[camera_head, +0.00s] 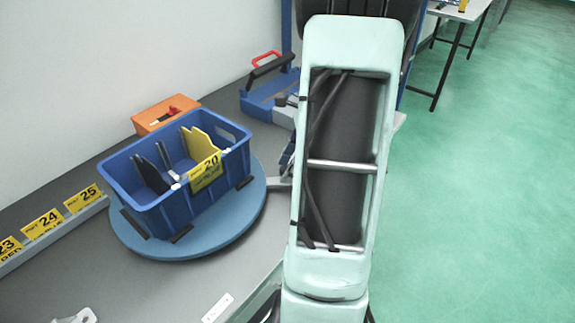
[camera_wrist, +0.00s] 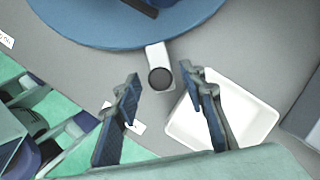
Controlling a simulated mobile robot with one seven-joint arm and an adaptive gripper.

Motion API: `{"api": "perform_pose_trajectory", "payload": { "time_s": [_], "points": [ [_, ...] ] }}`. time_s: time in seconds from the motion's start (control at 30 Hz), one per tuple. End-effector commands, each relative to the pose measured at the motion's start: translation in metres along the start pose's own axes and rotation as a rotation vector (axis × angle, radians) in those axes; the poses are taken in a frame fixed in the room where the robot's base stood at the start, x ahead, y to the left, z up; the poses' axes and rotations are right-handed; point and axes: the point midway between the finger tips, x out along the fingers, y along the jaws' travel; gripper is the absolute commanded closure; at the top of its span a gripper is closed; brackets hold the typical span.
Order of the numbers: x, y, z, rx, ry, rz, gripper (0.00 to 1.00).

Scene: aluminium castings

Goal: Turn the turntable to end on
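The turntable (camera_head: 225,228) is a round blue disc on the grey bench, left of my arm in the head view. A blue crate stands on it; the disc's edge also shows at the top of the wrist view (camera_wrist: 90,32). A short grey handle (camera_wrist: 156,56) with a dark round end sticks out from the disc's edge. My gripper (camera_wrist: 160,76) is open, with one finger to each side of the handle's end and visible gaps between. In the head view my arm hides most of the gripper.
The blue crate (camera_head: 147,209) holds yellow and dark pieces and bears a "20" card. An orange box (camera_head: 150,120) and a blue holder with a red handle (camera_head: 262,100) stand behind. A white tray (camera_wrist: 250,118) lies by the right finger. A numbered label rail (camera_head: 50,237) is left.

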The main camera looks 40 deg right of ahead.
Motion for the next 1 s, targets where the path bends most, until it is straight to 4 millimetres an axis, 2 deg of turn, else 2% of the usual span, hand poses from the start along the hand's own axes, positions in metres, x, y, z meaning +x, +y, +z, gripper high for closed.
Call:
{"api": "perform_pose_trajectory", "payload": {
  "time_s": [0.23, 0.6, 1.0],
  "points": [
    [0.001, 0.0001, 0.0001, 0.0, 0.0, 0.0, 0.62],
    [0.0007, 0.0, 0.0, 0.0, 0.0, 0.0, 1.0],
    [0.0005, 0.0005, 0.0005, 0.006, 0.0, -0.002, 1.0]
  ]
}}
